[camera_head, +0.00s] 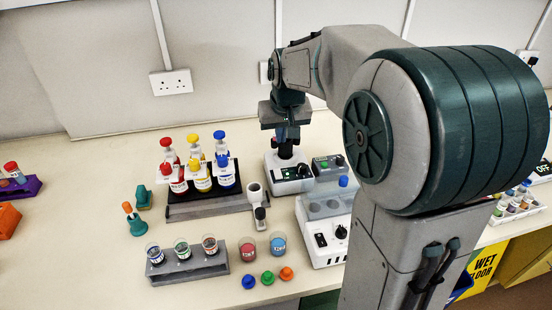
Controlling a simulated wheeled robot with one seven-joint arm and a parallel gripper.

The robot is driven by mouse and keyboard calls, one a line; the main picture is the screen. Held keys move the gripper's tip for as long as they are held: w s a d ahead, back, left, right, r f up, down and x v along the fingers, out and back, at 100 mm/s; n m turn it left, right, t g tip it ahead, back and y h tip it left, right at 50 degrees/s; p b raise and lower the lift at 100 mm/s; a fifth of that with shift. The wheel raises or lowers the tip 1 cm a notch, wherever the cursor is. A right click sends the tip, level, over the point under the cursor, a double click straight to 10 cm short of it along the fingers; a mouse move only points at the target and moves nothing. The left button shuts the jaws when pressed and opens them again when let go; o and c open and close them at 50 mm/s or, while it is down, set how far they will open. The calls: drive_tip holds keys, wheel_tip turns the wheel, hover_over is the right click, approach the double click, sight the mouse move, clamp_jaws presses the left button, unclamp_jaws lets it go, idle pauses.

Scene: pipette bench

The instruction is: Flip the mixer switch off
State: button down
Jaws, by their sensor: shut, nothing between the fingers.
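A small white mixer (282,184) with a black cup on top stands on the bench near the wall. Its front has a dark panel with a small greenish mark and a black knob (302,169). The switch position is too small to read. My gripper (287,138) points down just above the black cup, and its fingers are shut and empty. I cannot tell whether the fingertips touch the cup. My arm fills the right side of the view and hides part of the bench.
A grey box (330,171) with a knob stands right of the mixer. A white block unit (330,256) with a switch and knob is in front. A bottle rack (205,207) stands left, with a white-and-grey holder (256,194) between. Cups and caps lie nearer the front edge.

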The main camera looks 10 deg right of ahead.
drive_tip(key=shift+f, duration=0.15)
drive_tip(key=p, duration=0.2)
approach(276, 171)
drive_tip(key=x, duration=0.5)
drive_tip(key=shift+w+d, duration=0.2)
drive_tip(key=shift+x, duration=0.75)
drive_tip(key=shift+s, duration=0.15)
drive_tip(key=shift+a, duration=0.2)
